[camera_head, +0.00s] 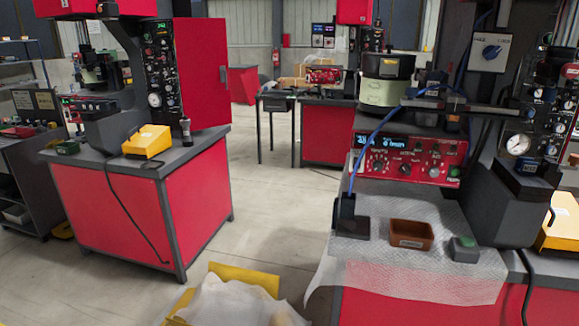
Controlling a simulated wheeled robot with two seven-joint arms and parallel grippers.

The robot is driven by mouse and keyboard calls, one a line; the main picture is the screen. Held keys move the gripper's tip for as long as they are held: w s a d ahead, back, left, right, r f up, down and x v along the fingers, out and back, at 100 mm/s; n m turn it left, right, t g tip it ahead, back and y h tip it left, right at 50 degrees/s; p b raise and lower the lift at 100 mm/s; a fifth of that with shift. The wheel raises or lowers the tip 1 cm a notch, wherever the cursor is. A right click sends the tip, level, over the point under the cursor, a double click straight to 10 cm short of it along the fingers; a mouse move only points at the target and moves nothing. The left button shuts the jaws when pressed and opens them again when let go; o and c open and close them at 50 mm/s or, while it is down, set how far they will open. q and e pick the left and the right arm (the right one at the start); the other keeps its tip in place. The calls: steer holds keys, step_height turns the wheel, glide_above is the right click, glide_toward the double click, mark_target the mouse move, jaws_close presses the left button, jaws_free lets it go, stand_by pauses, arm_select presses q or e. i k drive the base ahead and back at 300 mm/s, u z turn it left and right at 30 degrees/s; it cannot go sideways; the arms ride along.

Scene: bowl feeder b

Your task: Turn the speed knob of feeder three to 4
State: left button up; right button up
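A red control box (410,158) with a lit blue display (383,145) and several dark knobs sits on the right-hand bench. A round bowl feeder (387,82), with a dark rim and pale green body, stands behind this box. Another red control box (323,76) is on a bench farther back. I cannot read any feeder number, so I cannot tell which is feeder three. Neither of my grippers is in view.
The right bench carries a brown bin (410,234), a grey block with a green button (464,248) and a black block (348,218) with a blue cable. A wrapped yellow item (240,277) is on the floor. Open floor (262,205) lies between this bench and the left red bench (120,215).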

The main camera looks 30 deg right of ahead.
mark_target(378, 165)
steer(key=u, duration=0.4)
steer(key=i, duration=1)
steer(key=z, duration=1.6)
